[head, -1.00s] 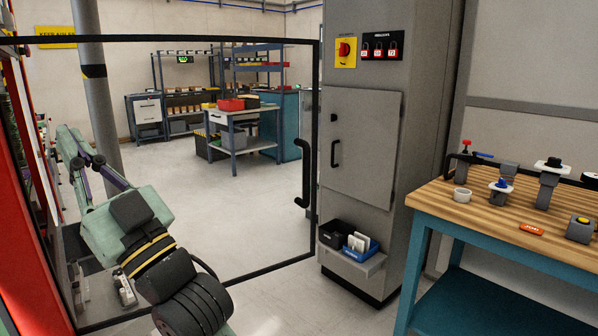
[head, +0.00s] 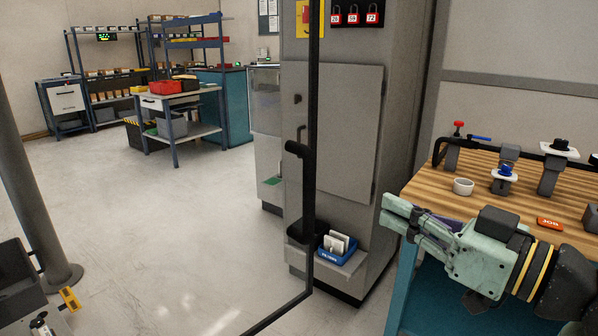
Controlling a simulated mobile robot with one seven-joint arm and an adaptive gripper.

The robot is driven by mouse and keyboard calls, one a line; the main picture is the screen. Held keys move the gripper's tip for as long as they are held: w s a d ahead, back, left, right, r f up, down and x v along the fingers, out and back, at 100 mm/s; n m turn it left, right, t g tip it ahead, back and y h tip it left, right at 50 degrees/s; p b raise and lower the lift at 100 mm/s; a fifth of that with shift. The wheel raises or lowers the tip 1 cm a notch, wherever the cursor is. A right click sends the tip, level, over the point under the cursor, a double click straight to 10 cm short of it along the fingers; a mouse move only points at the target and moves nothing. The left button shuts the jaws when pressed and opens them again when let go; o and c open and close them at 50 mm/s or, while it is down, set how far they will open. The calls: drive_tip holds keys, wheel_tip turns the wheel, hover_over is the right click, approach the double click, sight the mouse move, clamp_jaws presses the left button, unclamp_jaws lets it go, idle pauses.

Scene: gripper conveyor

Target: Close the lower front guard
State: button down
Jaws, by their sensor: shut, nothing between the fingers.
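The front guard is a clear panel in a thin black frame (head: 317,60), swung out and standing open across the view. Its upright free edge runs down the middle, and its bottom rail (head: 283,314) slants to the lower left. A black bar handle (head: 308,180) sits on this free edge. My gripper (head: 388,216) is pale green, shut and empty. It points left, to the right of the guard's edge and apart from it in the picture. The guard's hinge side and the opening it covers are out of view.
A grey cabinet (head: 345,130) with a small tray of blue and black bins stands behind the guard's edge. A wooden-topped workbench (head: 415,195) with fixtures is close beside my gripper. A grey post (head: 30,190) stands left. Open floor lies between.

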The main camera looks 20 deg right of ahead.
drive_tip(key=p+x, duration=0.4)
drive_tip(key=x, duration=0.9)
drive_tip(key=shift+w, duration=0.25)
drive_tip(key=shift+a, duration=0.1)
